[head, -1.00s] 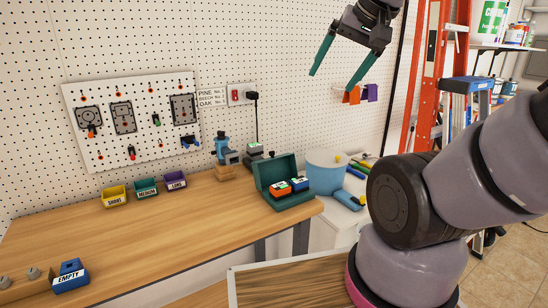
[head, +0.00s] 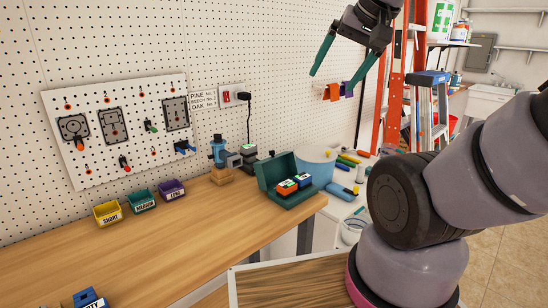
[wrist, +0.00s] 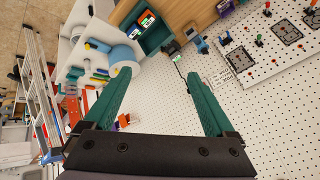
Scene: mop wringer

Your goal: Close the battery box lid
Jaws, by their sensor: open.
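The battery box (head: 292,201) is a dark green case at the right end of the wooden workbench. Its lid (head: 277,169) stands open, raised at the back against the pegboard side. An orange battery (head: 286,187) and a blue battery (head: 303,181) sit inside it. The box also shows at the top of the wrist view (wrist: 154,36). My gripper (head: 338,81) is high in front of the pegboard, above and to the right of the box. Its green fingers are spread wide with nothing between them.
A blue-white bucket (head: 316,163) stands right of the box. Yellow, green and purple bins (head: 141,200) line the bench's back. A charger (head: 248,153) and a blue tool (head: 219,152) stand left of the box. An orange ladder (head: 392,100) is at the right. The bench middle is clear.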

